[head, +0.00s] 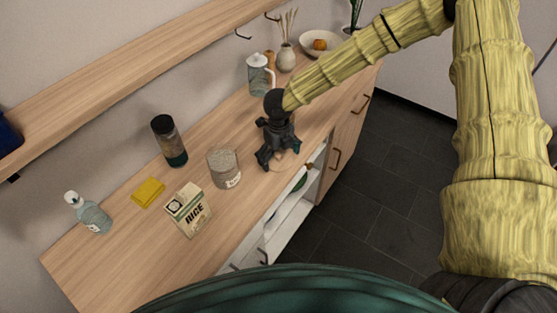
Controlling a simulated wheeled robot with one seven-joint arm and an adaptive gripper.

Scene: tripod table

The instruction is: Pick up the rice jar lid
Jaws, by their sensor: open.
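The rice jar (223,170) is a squat, pale grey, speckled jar with a small label, standing on the wooden counter. A small pale, wood-coloured round piece (277,166), which looks like the lid, lies on the counter just right of the jar, near the front edge. My gripper (279,157) is dark, points down and is open over this piece. Its fingers hide part of the piece, and I cannot tell whether they touch it.
A rice box (188,210), yellow sponge (149,192), dark-capped jar (169,141) and clear bottle (91,214) stand left of my gripper. A pitcher (259,76), vase (286,58) and bowl (334,50) stand behind it. A wooden shelf (130,66) runs along the wall.

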